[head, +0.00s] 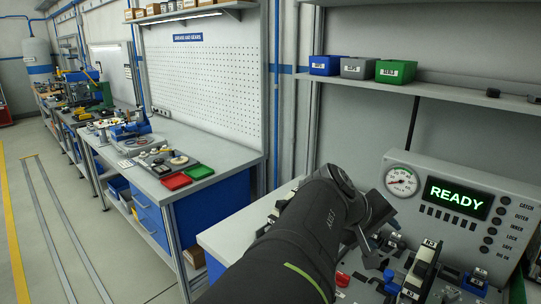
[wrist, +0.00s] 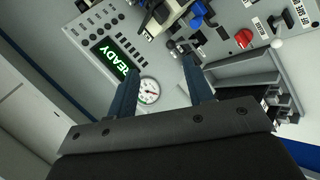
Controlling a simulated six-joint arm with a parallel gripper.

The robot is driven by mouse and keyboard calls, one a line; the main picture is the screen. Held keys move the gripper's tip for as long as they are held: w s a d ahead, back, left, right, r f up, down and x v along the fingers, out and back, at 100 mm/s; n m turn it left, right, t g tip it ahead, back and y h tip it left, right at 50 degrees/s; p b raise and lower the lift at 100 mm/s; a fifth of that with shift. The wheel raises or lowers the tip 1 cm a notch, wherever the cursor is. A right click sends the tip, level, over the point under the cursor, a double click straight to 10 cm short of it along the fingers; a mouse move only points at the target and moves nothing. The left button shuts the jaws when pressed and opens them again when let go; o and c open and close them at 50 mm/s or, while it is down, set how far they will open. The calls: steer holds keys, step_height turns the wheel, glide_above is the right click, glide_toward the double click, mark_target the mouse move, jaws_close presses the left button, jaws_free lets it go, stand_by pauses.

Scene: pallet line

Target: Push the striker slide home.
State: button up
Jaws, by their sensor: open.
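My gripper (wrist: 160,65) is open in the wrist view, its two dark blue fingers apart with no object seen held between them. In the head view my arm reaches over the bench from the bottom, and its wrist hides part of the fixture. A fixture with a tall black and pale block (head: 424,264) and blue parts (head: 475,281) stands on the bench plate at lower right. In the wrist view a blue part (wrist: 196,18) of the fixture lies beyond my fingertips. I cannot tell which part is the striker slide, or how far in it sits.
A grey panel with a gauge (head: 402,181) and a green READY display (head: 458,197) stands behind the fixture. A red knob (wrist: 243,38) sits on the plate. Blue, grey and green bins (head: 395,71) stand on the shelf above. Another bench is at left.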

steer(key=a+f+n+g, duration=0.1)
steer(key=f+n, duration=0.1)
steer(key=f, duration=0.1)
steer(key=a+f+n+g, duration=0.1)
steer(key=f+n, duration=0.1)
steer(key=f, duration=0.2)
steer(key=a+f+n+g, duration=0.1)
steer(key=a+f+n, duration=0.1)
steer(key=f+n, duration=0.1)
steer(key=shift+w+a+f+y, duration=0.1)
steer(key=shift+w+f+y, duration=0.05)
steer(key=shift+w+y, duration=0.2)
jaws_close()
steer(key=s+a+f+n+g+h, duration=0.2)
steer(key=s+a+f+n+h, duration=0.2)
steer(key=n, duration=0.9)
steer(key=s+a+f+n+g+h, duration=0.2)
steer(key=s+a+f+n+h, duration=0.2)
steer(key=n, duration=0.9)
step_height(320, 180, down, 4)
steer(key=shift+s+a+r, duration=0.1)
steer(key=shift+s+a, duration=0.35)
steer(key=shift+s, duration=0.05)
